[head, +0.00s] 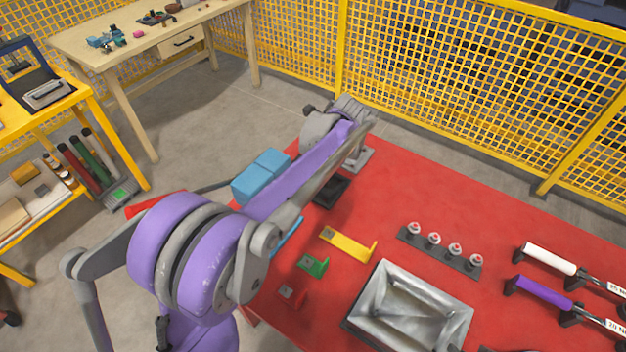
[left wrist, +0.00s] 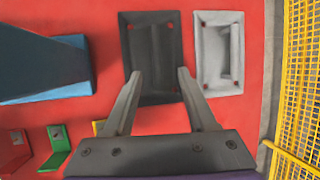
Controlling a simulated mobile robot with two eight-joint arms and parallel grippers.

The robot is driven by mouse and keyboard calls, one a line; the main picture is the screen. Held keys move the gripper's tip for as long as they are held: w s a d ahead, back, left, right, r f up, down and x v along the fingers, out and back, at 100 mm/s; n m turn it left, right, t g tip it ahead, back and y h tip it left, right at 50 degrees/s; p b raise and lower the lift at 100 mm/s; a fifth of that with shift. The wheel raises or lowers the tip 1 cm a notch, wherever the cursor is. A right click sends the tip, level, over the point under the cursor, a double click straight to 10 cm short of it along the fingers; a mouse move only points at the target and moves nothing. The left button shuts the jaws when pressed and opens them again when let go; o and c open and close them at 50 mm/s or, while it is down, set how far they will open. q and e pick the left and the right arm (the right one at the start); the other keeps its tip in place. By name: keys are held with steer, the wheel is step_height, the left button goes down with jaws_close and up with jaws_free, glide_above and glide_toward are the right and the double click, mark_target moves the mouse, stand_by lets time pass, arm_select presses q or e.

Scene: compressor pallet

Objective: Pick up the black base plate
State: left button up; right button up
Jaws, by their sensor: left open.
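The black base plate (left wrist: 150,30) lies flat on the red table in the left wrist view, with red marks at its corners and a raised bar along it. In the head view the black plate (head: 331,191) shows beside my left arm, partly covered. My left gripper (left wrist: 160,73) is open and empty, its two fingers over the near half of the plate. Their height above it is hard to judge. In the head view the fingers are mostly hidden by my own arm. My right gripper is not in view.
A light grey plate (left wrist: 210,75) lies close to the right of the black one. Blue blocks (head: 262,176) stand on the left. A yellow bracket (head: 348,244), a green bracket (head: 313,265) and a metal tray (head: 378,312) lie nearer. A yellow mesh fence (head: 440,75) stands behind.

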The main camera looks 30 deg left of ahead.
arm_select(q)
steer(key=x, duration=1)
steer(key=shift+s+d+f, duration=0.15)
steer(key=shift+s+d, duration=0.1)
steer(key=shift+s, duration=0.1)
jaws_close()
